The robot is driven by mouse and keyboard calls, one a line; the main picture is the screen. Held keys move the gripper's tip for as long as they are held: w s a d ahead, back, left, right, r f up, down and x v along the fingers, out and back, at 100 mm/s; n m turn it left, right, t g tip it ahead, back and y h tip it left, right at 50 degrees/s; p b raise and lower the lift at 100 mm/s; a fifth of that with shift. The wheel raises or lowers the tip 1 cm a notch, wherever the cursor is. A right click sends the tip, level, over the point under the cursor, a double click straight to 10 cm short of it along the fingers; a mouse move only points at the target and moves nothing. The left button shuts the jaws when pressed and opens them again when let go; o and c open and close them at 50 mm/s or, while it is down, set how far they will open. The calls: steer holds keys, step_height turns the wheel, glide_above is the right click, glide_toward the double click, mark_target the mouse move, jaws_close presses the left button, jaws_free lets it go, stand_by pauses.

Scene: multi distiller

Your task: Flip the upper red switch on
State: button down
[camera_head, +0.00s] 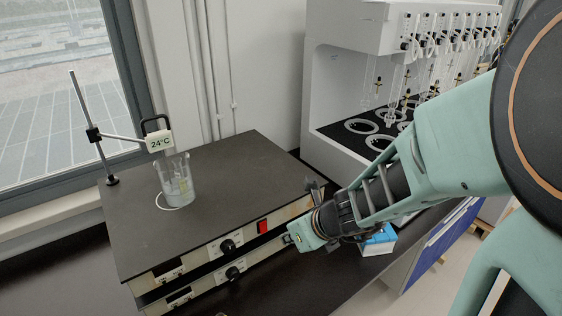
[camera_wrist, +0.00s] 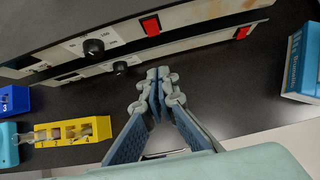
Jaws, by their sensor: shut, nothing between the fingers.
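The upper red switch (camera_head: 263,226) is on the front panel of the upper of two stacked hot plates, right of a black knob (camera_head: 228,246). It also shows in the wrist view (camera_wrist: 150,26), beyond my fingertips. A second red switch (camera_wrist: 243,32) is on the lower plate's panel; in the head view I cannot make it out. My gripper (camera_wrist: 160,73) is shut and empty, its fingertips together and pointing at the panels. A gap shows between the tips and the upper switch in the wrist view. In the head view my gripper (camera_head: 289,239) is just right of that switch.
A glass beaker (camera_head: 175,180) stands on the upper plate (camera_head: 245,165) beside a stand with a 24°C display (camera_head: 160,142). A blue box (camera_wrist: 303,62) lies right of my gripper. A yellow block (camera_wrist: 72,131) is at the left. A white distiller (camera_head: 325,85) stands behind.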

mark_target(264, 228)
steer(key=w+a+f+b, duration=0.3)
steer(key=w+a+f, duration=0.1)
steer(key=w+f, duration=0.1)
steer(key=shift+w+a+f, duration=0.3)
steer(key=shift+w+f, duration=0.05)
steer(key=shift+w, duration=0.55)
steer(key=shift+w+a+f+b, duration=0.2)
steer(key=shift+w+f+b, duration=0.1)
steer(key=shift+f+b, duration=0.15)
steer(key=shift+r, duration=0.1)
steer(key=shift+r, duration=0.1)
